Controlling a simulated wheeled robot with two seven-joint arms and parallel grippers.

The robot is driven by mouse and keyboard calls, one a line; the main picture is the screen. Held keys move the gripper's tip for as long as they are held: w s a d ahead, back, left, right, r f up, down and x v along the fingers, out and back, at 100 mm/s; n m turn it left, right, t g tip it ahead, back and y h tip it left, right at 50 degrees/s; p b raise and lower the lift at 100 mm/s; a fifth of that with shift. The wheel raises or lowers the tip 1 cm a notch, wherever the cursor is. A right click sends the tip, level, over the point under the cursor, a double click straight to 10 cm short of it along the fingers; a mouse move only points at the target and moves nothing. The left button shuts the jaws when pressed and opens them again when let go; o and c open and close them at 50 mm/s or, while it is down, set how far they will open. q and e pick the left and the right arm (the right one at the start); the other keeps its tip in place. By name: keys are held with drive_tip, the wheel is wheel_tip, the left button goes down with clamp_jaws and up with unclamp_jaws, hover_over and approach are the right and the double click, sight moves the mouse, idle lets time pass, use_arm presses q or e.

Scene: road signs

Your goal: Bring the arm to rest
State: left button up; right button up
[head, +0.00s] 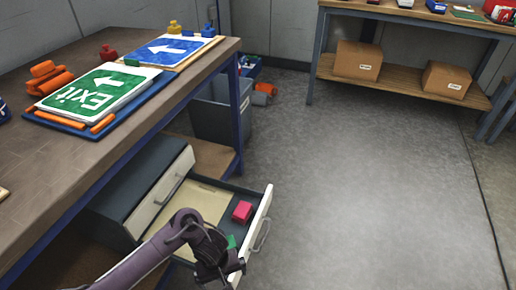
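My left arm comes in from the bottom left, and its dark gripper (222,270) hangs over the front part of an open drawer (262,215). The fingers are small and dark, so I cannot tell whether they are open or shut. A pink-red block (242,211) lies in the drawer, beyond the gripper. A green piece (231,242) shows in the drawer close to the gripper, partly hidden by it. My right gripper is out of view.
The workbench (60,165) at left holds a green Exit sign (95,92), a blue arrow sign (165,50) and orange rolls (50,80). A grey bin (215,118) stands behind the drawer unit. A shelf table (400,88) with boxes stands at back. The floor at right is clear.

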use_arm(q)
drive_tip(key=s+d+f+m+t+h, duration=0.1)
drive_tip(key=s+d+f+m+h, duration=0.1)
drive_tip(key=d+f+m+h, duration=0.3)
drive_tip(key=s+a+f+m+y, duration=0.2)
drive_tip(key=s+a+f+y, duration=0.3)
drive_tip(key=s+a, duration=0.7)
drive_tip(key=s+a+f+p, duration=0.3)
drive_tip(key=s+p, duration=0.4)
drive_tip(key=s+a+f+p, duration=0.2)
drive_tip(key=s+a+p, duration=0.1)
drive_tip(key=s+p, duration=0.5)
drive_tip(key=shift+s+f+y, duration=0.3)
drive_tip(key=shift+f, duration=0.1)
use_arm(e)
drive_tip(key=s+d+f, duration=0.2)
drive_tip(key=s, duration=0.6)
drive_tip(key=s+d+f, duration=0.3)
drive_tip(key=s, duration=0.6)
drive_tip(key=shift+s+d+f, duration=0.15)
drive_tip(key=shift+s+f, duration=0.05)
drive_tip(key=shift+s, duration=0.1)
use_arm(q)
drive_tip(key=shift+a, duration=0.1)
